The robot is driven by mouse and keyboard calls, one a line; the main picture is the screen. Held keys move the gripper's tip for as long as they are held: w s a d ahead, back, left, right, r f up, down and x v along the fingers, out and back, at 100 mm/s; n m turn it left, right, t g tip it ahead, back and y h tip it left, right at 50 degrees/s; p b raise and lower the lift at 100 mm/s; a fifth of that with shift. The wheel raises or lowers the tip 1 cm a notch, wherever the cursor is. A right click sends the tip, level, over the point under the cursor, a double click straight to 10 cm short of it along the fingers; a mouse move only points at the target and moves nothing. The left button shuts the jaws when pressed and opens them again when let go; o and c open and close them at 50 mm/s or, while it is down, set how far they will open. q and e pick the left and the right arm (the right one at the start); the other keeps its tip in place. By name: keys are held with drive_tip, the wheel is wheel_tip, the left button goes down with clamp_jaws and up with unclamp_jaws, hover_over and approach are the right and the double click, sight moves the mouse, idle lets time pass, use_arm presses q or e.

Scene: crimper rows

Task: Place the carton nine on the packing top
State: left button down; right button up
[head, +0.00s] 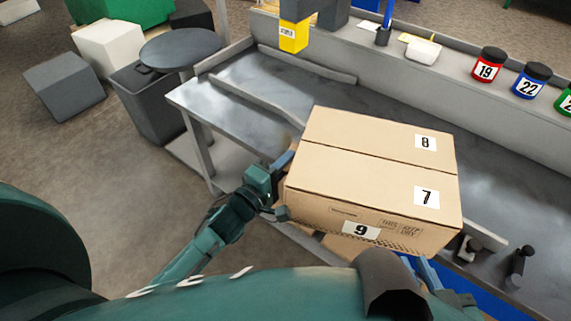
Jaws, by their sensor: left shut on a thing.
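A large brown cardboard carton (370,165) is in the middle of the head view, with 9 on its front and 8 and 7 on its top. It overlaps the front edge of the grey metal packing top (255,123); whether it touches the top is hidden. My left gripper (282,180) is shut on the carton's left side; its far fingertip is partly hidden. My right gripper (432,275) is low by the carton's front right corner, mostly hidden by my own body, so its jaws do not show clearly.
Jars numbered 19 (488,66) and 22 (531,81) stand on the back ledge. A grey bin (150,100) and round stool (180,47) stand left. Dark knobbed fittings (520,262) are at right.

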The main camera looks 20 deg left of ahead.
use_arm(q)
drive_tip(key=shift+r, duration=0.2)
drive_tip(key=shift+f, duration=0.15)
drive_tip(key=c, duration=1.5)
unclamp_jaws()
